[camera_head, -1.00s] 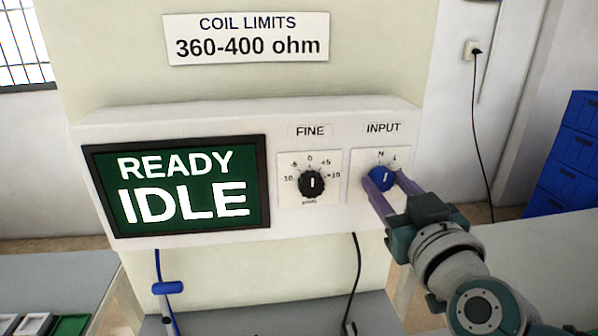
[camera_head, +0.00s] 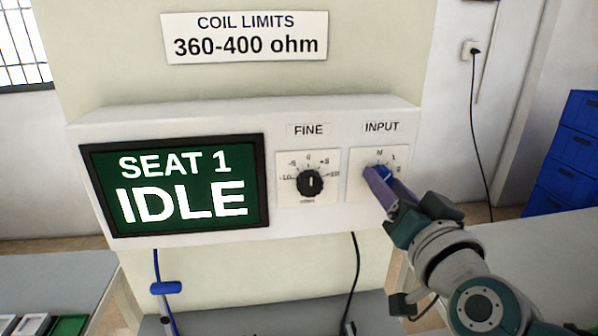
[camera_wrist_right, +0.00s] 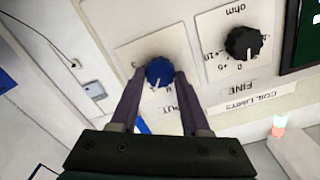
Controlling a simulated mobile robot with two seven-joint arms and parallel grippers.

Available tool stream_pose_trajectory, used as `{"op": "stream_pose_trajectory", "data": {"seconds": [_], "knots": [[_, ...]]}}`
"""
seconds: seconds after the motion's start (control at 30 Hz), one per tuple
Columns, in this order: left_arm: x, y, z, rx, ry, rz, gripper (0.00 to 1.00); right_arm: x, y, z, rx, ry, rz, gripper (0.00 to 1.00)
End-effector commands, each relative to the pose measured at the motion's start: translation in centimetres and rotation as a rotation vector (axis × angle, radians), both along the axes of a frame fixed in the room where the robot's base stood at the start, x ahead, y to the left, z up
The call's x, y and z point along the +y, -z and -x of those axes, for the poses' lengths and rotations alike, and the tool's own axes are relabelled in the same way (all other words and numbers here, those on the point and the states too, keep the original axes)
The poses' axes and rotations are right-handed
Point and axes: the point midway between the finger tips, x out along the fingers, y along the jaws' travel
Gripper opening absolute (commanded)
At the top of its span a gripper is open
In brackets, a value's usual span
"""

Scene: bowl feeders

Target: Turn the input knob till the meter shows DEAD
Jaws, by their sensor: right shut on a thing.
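The meter screen (camera_head: 178,186) reads "SEAT 1" above "IDLE" in white on green. The blue input knob (camera_head: 379,174) sits under the INPUT label on the right of the white panel. It also shows in the right wrist view (camera_wrist_right: 159,71). My right gripper (camera_head: 380,180) is shut on the blue knob, with one purple finger on each side of it; the fingers also show in the right wrist view (camera_wrist_right: 157,88). The gripper covers part of the knob's dial in the head view. My left gripper is not in view.
The black FINE knob (camera_head: 310,183) is just left of the input knob on the same panel (camera_head: 345,115). A sign (camera_head: 245,37) above reads "COIL LIMITS 360-400 ohm". Blue crates (camera_head: 568,150) stand at the right. Cables hang below the panel.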

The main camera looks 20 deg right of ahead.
Motion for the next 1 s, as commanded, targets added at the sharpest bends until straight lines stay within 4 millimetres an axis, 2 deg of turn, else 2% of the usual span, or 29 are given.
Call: {"op": "stream_pose_trajectory", "data": {"seconds": [0.47, 0.5, 0.73, 1.0], "knots": [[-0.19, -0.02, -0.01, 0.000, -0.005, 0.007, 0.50, 0.00, -0.07, 0.00, -0.005, 0.000, -0.014, 0.00], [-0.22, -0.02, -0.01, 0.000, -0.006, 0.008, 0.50, 0.00, -0.07, -0.01, -0.005, 0.000, -0.014, 0.50], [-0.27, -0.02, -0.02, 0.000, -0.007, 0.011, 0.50, 0.00, -0.04, 0.00, -0.004, 0.000, -0.013, 0.75], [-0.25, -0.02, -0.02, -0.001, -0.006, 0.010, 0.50, 0.03, 0.00, 0.11, -0.003, 0.000, -0.014, 0.76]]}}
